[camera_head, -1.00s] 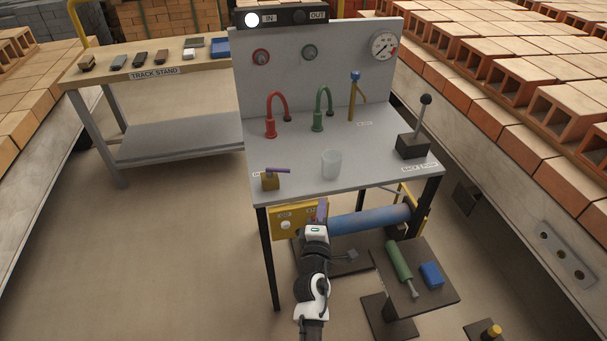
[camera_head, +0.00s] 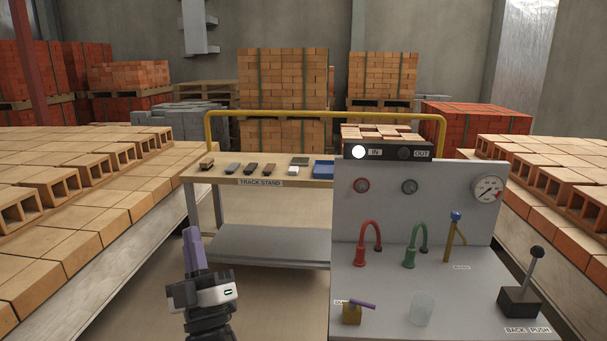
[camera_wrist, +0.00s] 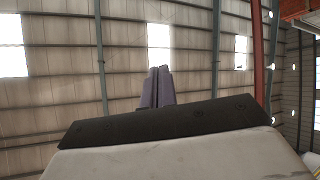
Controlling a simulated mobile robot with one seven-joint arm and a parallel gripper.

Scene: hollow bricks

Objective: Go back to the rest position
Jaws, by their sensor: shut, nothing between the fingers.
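My gripper (camera_head: 193,232) is raised at the lower left of the head view, left of the grey panel bench and in front of the track stand. Its purple fingers point up and are together with nothing between them. In the wrist view the fingers (camera_wrist: 158,72) also show closed, against the building's wall and windows. My gripper touches nothing that I can see.
The grey bench (camera_head: 470,290) holds red and green taps, a clear cup (camera_head: 421,309) and a black lever (camera_head: 523,289). The track stand (camera_head: 320,178) is behind. Brick rows (camera_head: 60,245) line the left and right. Open floor lies around my arm.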

